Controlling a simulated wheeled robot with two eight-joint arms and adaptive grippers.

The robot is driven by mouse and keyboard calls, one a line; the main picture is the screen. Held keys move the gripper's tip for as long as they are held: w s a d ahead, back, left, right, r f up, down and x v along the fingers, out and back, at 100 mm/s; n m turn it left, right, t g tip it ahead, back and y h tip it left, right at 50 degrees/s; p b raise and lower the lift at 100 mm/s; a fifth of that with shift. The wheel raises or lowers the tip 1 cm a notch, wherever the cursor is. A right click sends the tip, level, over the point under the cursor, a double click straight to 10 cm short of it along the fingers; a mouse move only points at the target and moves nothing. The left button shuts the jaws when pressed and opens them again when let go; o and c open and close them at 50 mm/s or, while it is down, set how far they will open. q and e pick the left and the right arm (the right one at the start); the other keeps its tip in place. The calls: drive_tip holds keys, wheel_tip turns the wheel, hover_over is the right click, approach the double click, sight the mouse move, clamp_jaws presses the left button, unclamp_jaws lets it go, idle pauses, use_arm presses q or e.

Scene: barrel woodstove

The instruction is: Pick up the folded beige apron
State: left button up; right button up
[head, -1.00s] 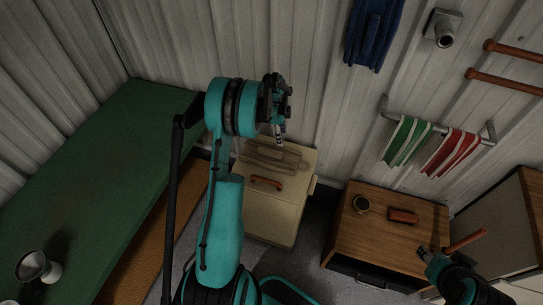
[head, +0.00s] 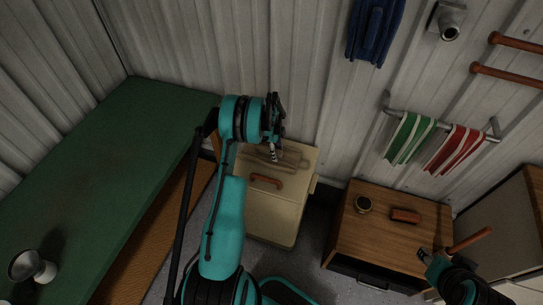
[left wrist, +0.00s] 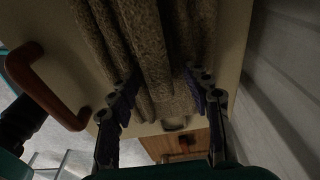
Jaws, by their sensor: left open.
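The folded beige apron (head: 293,157) lies on top of the cream cabinet (head: 272,205), partly hidden behind my left gripper in the head view. In the left wrist view the apron (left wrist: 150,45) shows as thick, rough, parallel folds. My left gripper (head: 273,153) is open above the cabinet top, pointing down. In the left wrist view its two fingers (left wrist: 165,82) stand apart, one toward each side of the apron's folds. I cannot tell whether they touch the cloth. My right gripper (head: 424,254) is at the lower right, away from the apron; its jaws are too small to judge.
A red-brown handle (head: 266,181) sticks up at the cabinet top's front. The corrugated wall is close behind. A green bunk (head: 90,180) lies left.

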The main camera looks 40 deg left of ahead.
use_arm(q)
drive_tip(key=shift+r, duration=0.1)
drive_tip(key=shift+c, duration=0.3)
clamp_jaws()
